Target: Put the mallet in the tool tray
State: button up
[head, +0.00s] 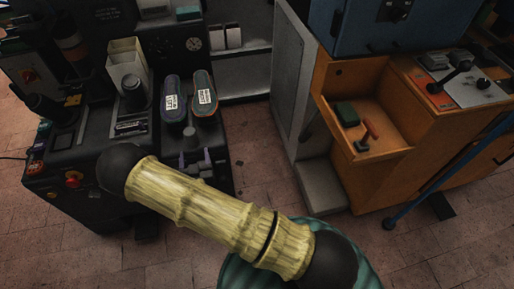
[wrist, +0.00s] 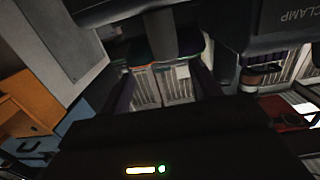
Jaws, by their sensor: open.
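My gripper (head: 193,158) is open in front of the dark machine, with purple fingers; they also show in the wrist view (wrist: 166,82), apart, with no thing clearly held. A small tool with a red handle and grey head (head: 369,129), possibly the mallet, lies in an open recess of the orange wooden bench (head: 390,158). A dark green block (head: 347,114) lies beside it. I cannot tell for certain which thing is the tool tray. My gripper is well left of the red-handled tool.
The dark machine (head: 60,175) carries two labelled shoe-shaped pieces (head: 173,98) (head: 204,95) and a pale box (head: 127,58). A blue cabinet (head: 400,35) stands above the orange bench. Brick floor (head: 262,165) is clear between machine and bench.

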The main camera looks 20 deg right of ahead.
jog(key=d+r+m+g, duration=0.2)
jog(key=d+r+g, duration=0.6)
jog(key=d+g, duration=0.15)
jog(key=s+d+r+n+g, duration=0.1)
jog(key=s+d+r+g, duration=0.1)
jog(key=s+d+r, duration=0.3)
jog(key=s+d+r+n+g+y, duration=0.1)
jog(key=s+d+r+g, duration=0.2)
jog(key=s, duration=0.8)
jog(key=d+r, duration=0.2)
jog(key=d, duration=0.1)
jog(key=shift+s+d+r+n, duration=0.25)
jog(key=shift+d+r+n, duration=0.1)
jog(key=shift+d+n, duration=0.05)
jog(key=shift+o, duration=0.4)
